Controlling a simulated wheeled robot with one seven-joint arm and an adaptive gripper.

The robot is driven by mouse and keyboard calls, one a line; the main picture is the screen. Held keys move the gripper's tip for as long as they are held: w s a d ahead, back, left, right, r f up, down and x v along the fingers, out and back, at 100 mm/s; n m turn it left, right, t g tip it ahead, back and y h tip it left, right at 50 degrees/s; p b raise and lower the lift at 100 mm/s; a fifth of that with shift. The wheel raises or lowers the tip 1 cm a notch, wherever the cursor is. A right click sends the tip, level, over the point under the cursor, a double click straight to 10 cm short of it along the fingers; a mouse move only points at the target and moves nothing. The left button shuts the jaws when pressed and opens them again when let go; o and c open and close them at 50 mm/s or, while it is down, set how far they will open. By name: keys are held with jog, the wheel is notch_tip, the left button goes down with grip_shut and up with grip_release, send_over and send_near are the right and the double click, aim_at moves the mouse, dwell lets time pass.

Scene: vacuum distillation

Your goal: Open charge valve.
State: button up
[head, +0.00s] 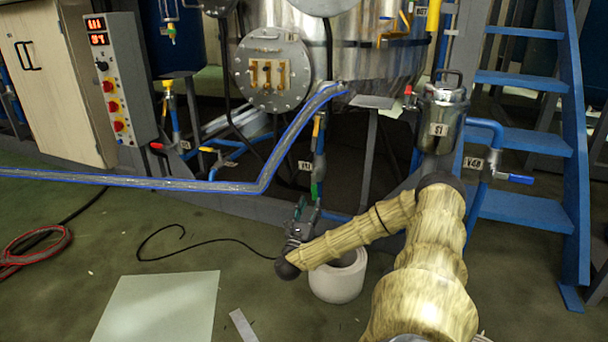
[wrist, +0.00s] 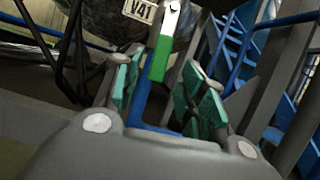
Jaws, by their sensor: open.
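A valve lever with a green grip (wrist: 160,58) and a pale metal upper part hangs between my open fingers in the wrist view. A tag (wrist: 139,10) starting with V4 is beside it; its last character is unclear. No visible label names it as the charge valve. In the head view the green grip (head: 314,190) shows low on a blue pipe below the vessel. My gripper (head: 307,208) is just below it, pointing up. In the wrist view my gripper (wrist: 165,88) has teal pads on both sides of the grip, with gaps showing. The valve body is partly hidden.
A white round pot (head: 338,283) stands on the floor under my arm. Blue stairs (head: 520,140) and another blue-handled valve (head: 520,179) are to the right.

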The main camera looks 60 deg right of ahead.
jog(key=shift+a+f, duration=0.3)
jog(key=shift+a, duration=0.15)
jog(key=shift+v, duration=2.55)
jog(key=shift+f, duration=0.1)
